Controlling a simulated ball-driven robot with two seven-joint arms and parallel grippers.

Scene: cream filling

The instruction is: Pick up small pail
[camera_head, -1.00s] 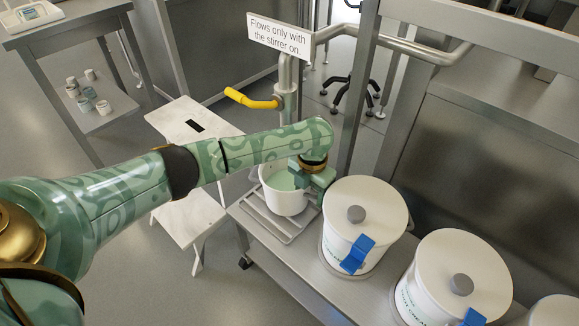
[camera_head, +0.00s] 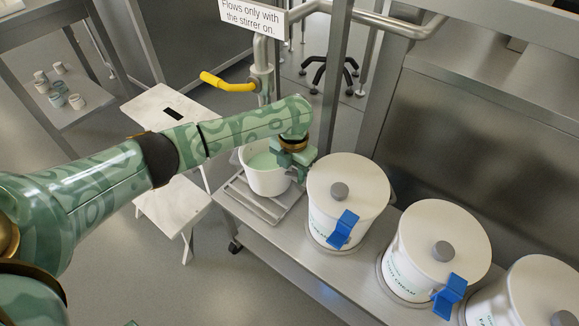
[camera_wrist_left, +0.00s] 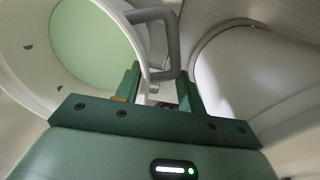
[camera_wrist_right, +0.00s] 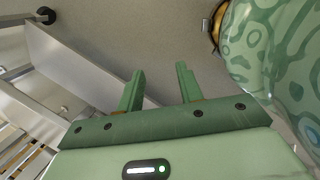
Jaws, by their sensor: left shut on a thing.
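The small pail (camera_head: 266,184) is white with pale green cream inside. It stands upright on, or just over, a slatted metal tray (camera_head: 240,189) at the left end of the bench. My left gripper (camera_head: 296,165) is at the pail's right side. In the left wrist view the pail (camera_wrist_left: 118,18) shows at upper left, and my left gripper's fingers (camera_wrist_left: 160,90) are shut on its grey handle (camera_wrist_left: 172,40). My right gripper (camera_wrist_right: 158,88) is open and empty above the floor; it is not clearly seen in the head view.
A big white lidded bucket (camera_head: 335,185) with a blue tap stands close to the right of my left gripper. Further buckets (camera_head: 438,235) follow to the right. A pipe with a yellow valve lever (camera_head: 228,84) rises behind the pail. A white step stool (camera_head: 160,105) stands left of the bench.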

